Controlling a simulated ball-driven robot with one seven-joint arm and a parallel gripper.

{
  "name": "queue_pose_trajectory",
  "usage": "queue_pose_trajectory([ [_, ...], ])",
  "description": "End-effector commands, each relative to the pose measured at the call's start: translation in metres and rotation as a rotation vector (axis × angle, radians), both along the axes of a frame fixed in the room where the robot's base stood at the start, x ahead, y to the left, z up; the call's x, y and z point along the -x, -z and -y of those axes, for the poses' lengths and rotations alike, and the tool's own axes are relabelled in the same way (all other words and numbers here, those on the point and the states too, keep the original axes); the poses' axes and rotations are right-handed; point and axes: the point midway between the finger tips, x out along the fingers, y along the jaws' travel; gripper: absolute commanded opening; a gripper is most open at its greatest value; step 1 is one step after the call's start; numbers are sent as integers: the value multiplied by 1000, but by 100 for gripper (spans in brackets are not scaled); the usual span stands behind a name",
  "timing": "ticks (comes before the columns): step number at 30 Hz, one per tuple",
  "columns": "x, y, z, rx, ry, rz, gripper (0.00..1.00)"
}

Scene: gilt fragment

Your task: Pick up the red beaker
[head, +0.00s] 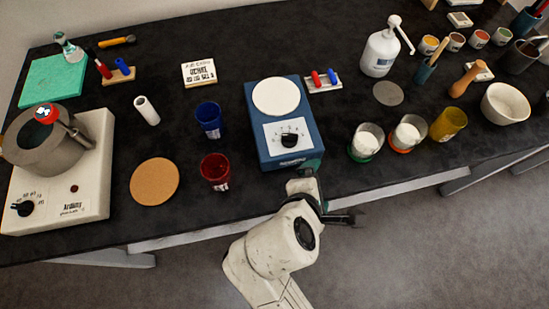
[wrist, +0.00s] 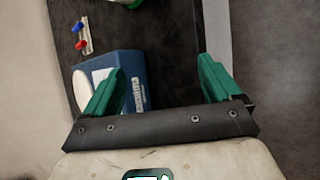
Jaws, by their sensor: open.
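The red beaker (head: 215,171) stands upright on the black bench near its front edge in the head view. It is translucent with a white label low on its side. A blue beaker (head: 209,119) stands just behind it. My gripper (head: 332,192) is at the front edge of the bench, right of the red beaker and in front of the blue hotplate. In the wrist view my gripper (wrist: 160,88) shows two green fingers spread wide with nothing between them. The red beaker does not show in the wrist view.
The blue hotplate (head: 285,143) stands right of the red beaker; it also shows in the wrist view (wrist: 126,66). A cork mat (head: 154,182) lies left of the beaker. A white device (head: 75,190) with a grey pot is farther left. Glasses and a yellow beaker (head: 448,124) stand right.

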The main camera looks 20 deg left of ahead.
Motion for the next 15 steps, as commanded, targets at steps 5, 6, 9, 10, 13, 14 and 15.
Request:
queue_pose_trajectory([
  [5, 35, -21, -83, 293, -364, 100, 91],
  [6, 46, -26, -99, 360, -438, 126, 91],
  [9, 72, -38, -134, 511, -594, 193, 91],
  [10, 80, -41, -144, 551, -633, 212, 91],
  [13, 105, -51, -168, 669, -744, 273, 91],
  [14, 112, -53, -175, 698, -771, 289, 91],
  [15, 120, -57, -181, 732, -800, 309, 91],
])
